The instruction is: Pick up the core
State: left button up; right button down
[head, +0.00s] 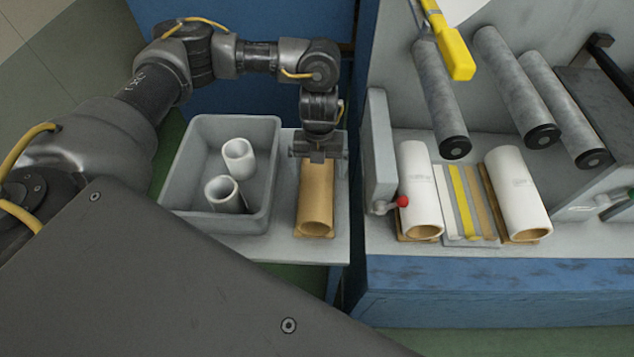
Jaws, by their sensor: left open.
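A brown cardboard core (316,200) lies on a small brown base on the grey side table, its open end facing me. My left gripper (318,154) points down over the far end of this core and is open. I cannot tell whether its fingers touch the core. Two white-grey hollow cores, one at the back (239,158) and one at the front (225,193), stand tilted in a grey bin left of the brown core. My right gripper is not in view.
The grey bin (265,215) stands close left of the brown core. Right of a gap, the machine bench holds a left white roll (418,188), a right white roll (519,190) and flat strips between them. A grey upright plate (380,150) and grey rollers (440,95) stand above.

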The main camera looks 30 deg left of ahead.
pick_arm(q)
jog(key=shift+s+f, duration=0.15)
jog(key=shift+f, duration=0.05)
jog(key=shift+s+f, duration=0.15)
jog(key=f, duration=0.1)
jog(key=f+p, duration=0.1)
jog(key=f, duration=0.2)
jog(key=shift+s+d+f, duration=0.1)
jog(key=shift+s+f, duration=0.2)
jog(key=shift+f, duration=0.1)
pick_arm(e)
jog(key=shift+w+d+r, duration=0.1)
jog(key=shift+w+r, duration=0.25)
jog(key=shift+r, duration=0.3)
pick_arm(q)
jog(key=c, duration=1.1)
jog(key=shift+r, duration=0.15)
